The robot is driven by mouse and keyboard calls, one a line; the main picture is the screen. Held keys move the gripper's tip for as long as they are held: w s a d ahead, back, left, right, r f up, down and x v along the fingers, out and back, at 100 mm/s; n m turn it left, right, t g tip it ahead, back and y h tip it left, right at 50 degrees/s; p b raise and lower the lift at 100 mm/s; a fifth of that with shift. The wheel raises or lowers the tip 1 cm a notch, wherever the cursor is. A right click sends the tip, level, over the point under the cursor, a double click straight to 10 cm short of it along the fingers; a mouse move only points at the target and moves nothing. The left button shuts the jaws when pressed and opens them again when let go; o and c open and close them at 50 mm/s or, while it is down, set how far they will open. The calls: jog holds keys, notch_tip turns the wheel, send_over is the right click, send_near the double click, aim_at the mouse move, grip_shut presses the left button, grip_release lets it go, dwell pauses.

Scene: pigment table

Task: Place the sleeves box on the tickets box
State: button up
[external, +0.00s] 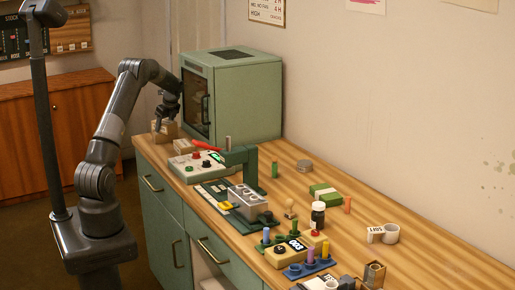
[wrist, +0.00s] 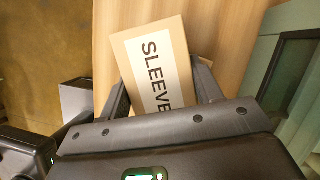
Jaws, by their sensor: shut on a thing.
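The sleeves box (wrist: 152,62) is a tan carton with a white label whose visible letters read SLEEVE. It lies between the two fingers of my gripper (wrist: 162,82) in the wrist view, and they are shut on it. In the external view my gripper (external: 162,122) points down at a cardboard-brown box (external: 168,132) at the far left end of the table. Whether that box touches the table I cannot tell. A smaller brown box (external: 183,146) lies just to its right; its label is unreadable. I cannot make out which thing is the tickets box.
A green cabinet (external: 246,95) with a dark door stands close behind my gripper. A control panel with buttons (external: 194,167) and a green stand (external: 240,157) are to the right. Several small items crowd the table's near half. The wooden table (external: 345,170) has bare room along the wall.

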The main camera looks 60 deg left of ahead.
jog(key=o, duration=1.1)
jog(key=shift+f, duration=0.1)
jog(key=shift+c, duration=0.2)
jog(key=v, duration=1.2)
jog(key=shift+w+d, duration=0.1)
